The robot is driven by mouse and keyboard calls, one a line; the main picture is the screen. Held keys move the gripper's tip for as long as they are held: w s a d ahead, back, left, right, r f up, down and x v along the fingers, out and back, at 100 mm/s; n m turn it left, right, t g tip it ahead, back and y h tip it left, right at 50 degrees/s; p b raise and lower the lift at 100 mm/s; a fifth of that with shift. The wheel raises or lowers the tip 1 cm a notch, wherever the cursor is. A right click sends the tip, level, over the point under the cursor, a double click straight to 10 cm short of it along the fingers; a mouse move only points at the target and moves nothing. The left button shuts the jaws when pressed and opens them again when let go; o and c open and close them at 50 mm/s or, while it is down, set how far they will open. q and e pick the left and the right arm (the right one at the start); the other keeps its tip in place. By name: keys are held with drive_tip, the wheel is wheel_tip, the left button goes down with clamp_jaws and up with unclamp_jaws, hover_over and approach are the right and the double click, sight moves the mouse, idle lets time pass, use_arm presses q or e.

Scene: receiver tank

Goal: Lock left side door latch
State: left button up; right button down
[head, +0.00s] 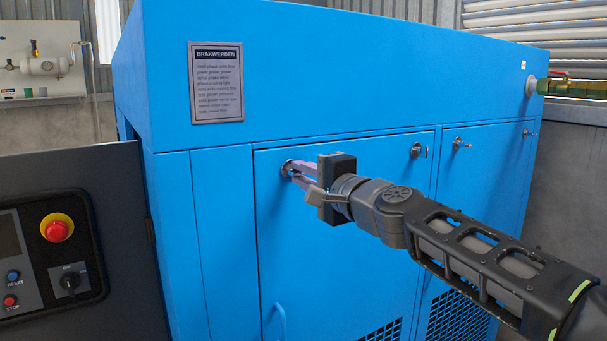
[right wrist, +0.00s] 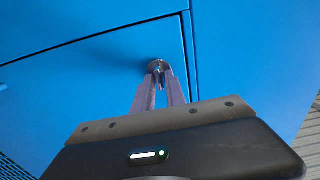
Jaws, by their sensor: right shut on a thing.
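The left side door (head: 330,255) is a blue panel on the blue cabinet, and it sits flush in its frame. Its left latch (head: 288,168) is a small round metal piece near the door's upper left corner. My right gripper (head: 296,174) reaches in from the right, with its fingertips at this latch. In the right wrist view the fingers (right wrist: 159,82) are shut on the latch (right wrist: 157,66), whose small key or tab is partly hidden between the tips. A second latch (head: 417,149) is at the same door's upper right. My left gripper is not in view.
A neighbouring blue door (head: 485,180) with its own latch (head: 459,144) is to the right. A dark control panel (head: 70,230) with a red emergency button (head: 56,228) stands out at the left. A pipe (head: 575,88) leaves the cabinet's right side.

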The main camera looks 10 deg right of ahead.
idle(0.5)
drive_tip(key=c, duration=1.5)
unclamp_jaws()
drive_tip(key=shift+c, duration=0.2)
drive_tip(key=b+v, duration=0.1)
drive_tip(key=v, duration=0.6)
drive_tip(key=shift+s+d, duration=0.15)
drive_tip(key=shift+s, duration=0.25)
